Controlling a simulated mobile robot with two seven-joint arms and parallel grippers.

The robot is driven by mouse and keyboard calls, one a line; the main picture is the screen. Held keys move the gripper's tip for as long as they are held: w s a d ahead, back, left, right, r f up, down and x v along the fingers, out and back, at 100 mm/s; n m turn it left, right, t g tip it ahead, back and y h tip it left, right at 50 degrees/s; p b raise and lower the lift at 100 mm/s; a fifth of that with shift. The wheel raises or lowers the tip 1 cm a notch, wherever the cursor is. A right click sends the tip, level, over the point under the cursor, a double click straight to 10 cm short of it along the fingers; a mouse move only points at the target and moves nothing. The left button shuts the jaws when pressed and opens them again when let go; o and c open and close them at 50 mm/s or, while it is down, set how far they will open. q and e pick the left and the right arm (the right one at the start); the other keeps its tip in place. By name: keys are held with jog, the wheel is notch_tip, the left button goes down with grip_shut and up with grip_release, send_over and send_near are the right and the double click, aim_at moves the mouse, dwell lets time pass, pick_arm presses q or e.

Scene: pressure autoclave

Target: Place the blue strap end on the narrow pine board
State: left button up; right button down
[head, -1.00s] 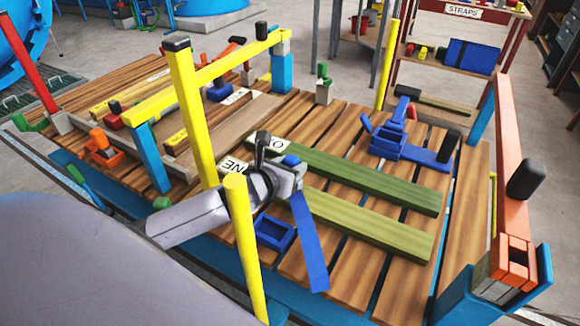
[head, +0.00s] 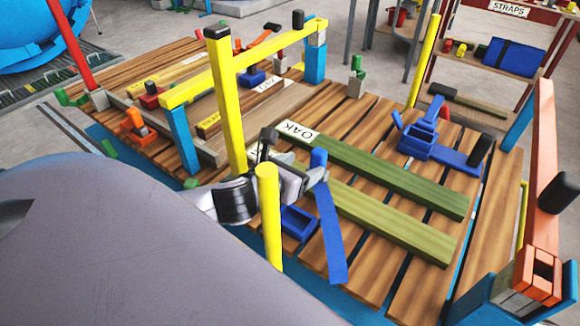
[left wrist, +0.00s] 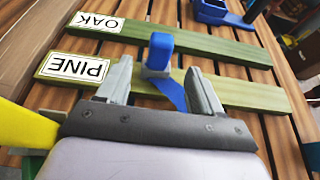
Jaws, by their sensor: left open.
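The pine board (head: 390,222) is a green plank lying on the slatted deck, and its PINE label (left wrist: 78,67) shows in the left wrist view. The blue strap end (head: 319,158) stands up at the board, and the blue strap (head: 331,240) runs from it across the board toward the near side. The strap end also shows in the left wrist view (left wrist: 160,50), just beyond my fingertips. My left gripper (head: 308,178) is open, with its fingers (left wrist: 160,88) on either side of the strap. Whether a finger touches it I cannot tell. My right gripper is not in view.
The parallel oak board (head: 375,175) lies just behind. A yellow post (head: 267,215) stands close in front of my left wrist, and a yellow frame (head: 225,105) rises to its left. A blue ratchet (head: 418,140) sits at the back right. A blue open buckle (head: 298,222) is near the strap.

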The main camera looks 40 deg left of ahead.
pick_arm(q)
jog(key=shift+v, duration=2)
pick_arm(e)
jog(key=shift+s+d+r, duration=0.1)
